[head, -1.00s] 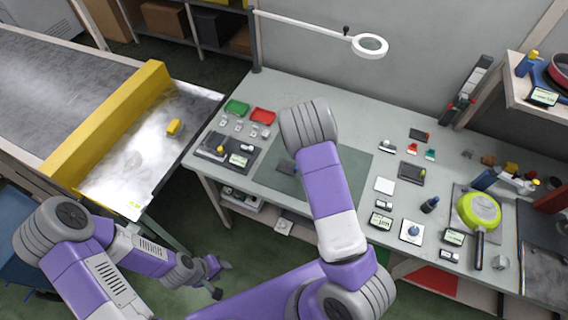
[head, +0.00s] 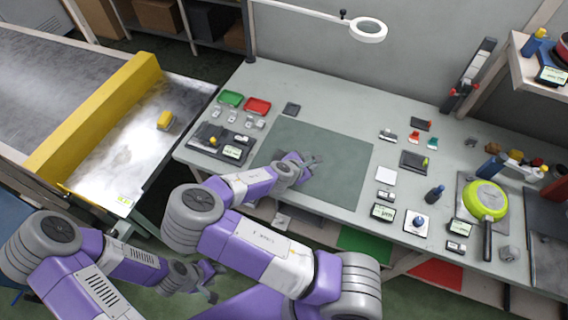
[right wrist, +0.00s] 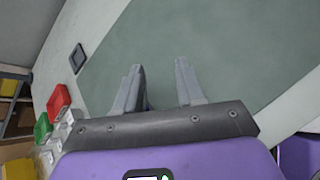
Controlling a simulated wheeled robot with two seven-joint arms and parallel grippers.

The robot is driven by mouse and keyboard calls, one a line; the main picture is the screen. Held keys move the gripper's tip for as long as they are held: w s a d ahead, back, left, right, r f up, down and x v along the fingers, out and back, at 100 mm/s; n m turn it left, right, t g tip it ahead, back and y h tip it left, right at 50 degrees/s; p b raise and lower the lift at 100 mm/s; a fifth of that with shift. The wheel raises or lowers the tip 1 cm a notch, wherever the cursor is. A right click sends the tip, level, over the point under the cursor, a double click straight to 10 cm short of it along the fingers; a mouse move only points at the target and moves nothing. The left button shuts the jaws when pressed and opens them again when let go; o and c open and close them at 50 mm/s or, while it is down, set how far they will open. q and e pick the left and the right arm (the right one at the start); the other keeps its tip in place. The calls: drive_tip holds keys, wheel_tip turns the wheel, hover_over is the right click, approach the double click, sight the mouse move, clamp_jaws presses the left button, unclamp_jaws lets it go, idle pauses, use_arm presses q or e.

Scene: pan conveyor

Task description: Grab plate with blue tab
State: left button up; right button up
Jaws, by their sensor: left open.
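A small white square plate (head: 408,229) with a round blue piece on it lies at the front right of the bench in the head view. It is the only plate I see with blue on it; I cannot tell whether the blue is a tab. My right gripper (head: 312,164) is over the green mat, left of that plate and well apart from it. In the right wrist view its fingers (right wrist: 158,88) are apart with nothing between them. My left gripper (head: 212,283) is open and low, in front of the bench, away from the plate.
The green mat (head: 345,155) is otherwise bare. A dark square (head: 291,108) lies beyond it, beside the red tray (head: 257,106) and green tray (head: 231,99). A green pan (head: 485,198) stands at right. The conveyor's yellow bar (head: 100,120) is at left.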

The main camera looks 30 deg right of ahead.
drive_tip(key=a+n, duration=0.1)
drive_tip(key=a+r+n+t+b, duration=0.1)
drive_tip(key=a+n, duration=0.1)
drive_tip(key=w+a+n+t+b, duration=0.1)
drive_tip(key=shift+w+a+r+n+h, duration=0.1)
drive_tip(key=shift+a+r+n+h, duration=0.1)
drive_tip(key=shift+n+h, duration=0.1)
drive_tip(key=a+n, duration=0.1)
drive_tip(key=a+f+n+t, duration=0.1)
drive_tip(key=shift+s+a+n+b, duration=0.2)
drive_tip(key=shift+a+n+b, duration=0.1)
drive_tip(key=shift+b, duration=0.1)
drive_tip(key=shift+a+n, duration=0.3)
drive_tip(key=shift+n, duration=0.1)
drive_tip(key=shift+f, duration=0.2)
drive_tip(key=shift+w+d+f, duration=0.2)
drive_tip(key=shift+w, duration=0.05)
drive_tip(key=b+x, duration=0.1)
drive_tip(key=x, duration=0.5)
drive_tip(key=shift+w+f+b, duration=0.15)
drive_tip(key=shift+w+b, duration=0.25)
drive_tip(key=shift+w, duration=0.05)
use_arm(q)
wheel_tip(320, 180, down, 6)
drive_tip(key=shift+r, duration=0.2)
use_arm(e)
drive_tip(key=shift+a, duration=0.1)
drive_tip(key=shift+c, duration=0.2)
clamp_jaws()
